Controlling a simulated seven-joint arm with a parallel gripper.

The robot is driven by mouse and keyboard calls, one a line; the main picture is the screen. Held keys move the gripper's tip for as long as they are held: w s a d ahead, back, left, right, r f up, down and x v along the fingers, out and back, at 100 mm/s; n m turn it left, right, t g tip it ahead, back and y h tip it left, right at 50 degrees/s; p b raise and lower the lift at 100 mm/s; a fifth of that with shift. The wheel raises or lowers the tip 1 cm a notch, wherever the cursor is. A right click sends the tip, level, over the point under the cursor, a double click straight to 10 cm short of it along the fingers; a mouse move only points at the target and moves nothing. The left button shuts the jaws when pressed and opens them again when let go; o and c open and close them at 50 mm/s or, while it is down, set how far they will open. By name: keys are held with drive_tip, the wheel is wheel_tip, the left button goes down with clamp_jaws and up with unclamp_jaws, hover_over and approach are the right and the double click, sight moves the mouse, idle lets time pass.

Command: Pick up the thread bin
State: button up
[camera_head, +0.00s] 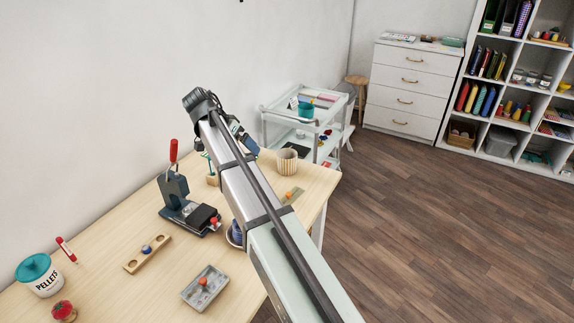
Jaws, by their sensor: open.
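I cannot tell for certain which thing is the thread bin. A beige striped round container (287,162) stands upright near the far right edge of the table, just right of my arm. A blue round thing (236,233) is partly hidden by my arm, so I cannot make out what it is. A teal container (306,110) stands on the white cart behind the table. My arm crosses the middle of the view and bends at the upper left. My gripper does not show; it is hidden behind the arm or out of frame.
The wooden table (120,225) bears a dark press with a red handle (174,186), a wooden block (147,254), a grey tray (192,295), a teal-lidded PELLETS tub (42,279) and a red pincushion-like thing (63,311). A white wall is left; floor is open right.

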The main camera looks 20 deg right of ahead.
drive_tip(key=w+d+r+g+y, duration=0.15)
drive_tip(key=w+d+y, duration=0.25)
drive_tip(key=w+d, duration=0.55)
drive_tip(key=n+y, duration=0.1)
drive_tip(key=y, duration=0.1)
hover_over(287, 161)
drive_tip(key=w, duration=0.3)
wheel_tip(287, 161, down, 8)
drive_tip(key=f, duration=0.9)
drive_tip(key=shift+w+d, duration=0.15)
drive_tip(key=shift+w, duration=0.1)
drive_tip(key=shift+w+d+f, duration=0.1)
drive_tip(key=shift+d+f, duration=0.05)
drive_tip(key=shift+f, duration=0.75)
drive_tip(key=shift+w+d+f, duration=0.1)
drive_tip(key=shift+d+f, duration=0.05)
drive_tip(key=shift+f, duration=0.8)
drive_tip(key=shift+w+d+f, duration=0.1)
drive_tip(key=shift+d+f, duration=0.05)
drive_tip(key=shift+f, duration=0.75)
drive_tip(key=c, duration=0.7)
drive_tip(key=shift+r, duration=0.15)
